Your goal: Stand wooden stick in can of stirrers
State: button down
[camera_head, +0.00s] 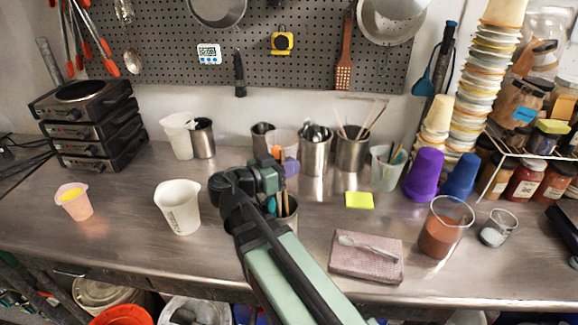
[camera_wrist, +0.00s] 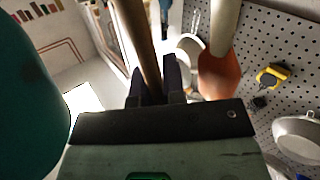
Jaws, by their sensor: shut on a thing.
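My gripper (camera_head: 276,180) is low over the middle of the steel bench, shut on a wooden stick (camera_wrist: 140,45). In the wrist view, the stick stands between the fingertips (camera_wrist: 154,88) and runs up out of the picture. A metal can (camera_head: 290,219) is just below and behind my arm, partly hidden. Coloured stirrers stand up from it, one with a purple head (camera_head: 292,167). In the wrist view, an orange stirrer head (camera_wrist: 219,72) is close to the right of the fingers, and a large teal shape (camera_wrist: 30,95) fills the left. The stick's lower end is hidden.
Another metal can (camera_head: 353,156) with wooden sticks stands behind to the right, beside a can of spoons (camera_head: 315,155). A white pitcher (camera_head: 179,210) is left of my arm. A folded cloth with a spoon (camera_head: 366,257) lies front right. Bench around the pitcher is clear.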

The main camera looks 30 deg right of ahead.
jog(key=c, duration=1.1)
grip_release()
jog(key=shift+a, duration=0.1)
jog(key=a, duration=1)
jog(key=shift+s+a+r+p, duration=0.15)
jog(key=shift+a+r+p, duration=0.15)
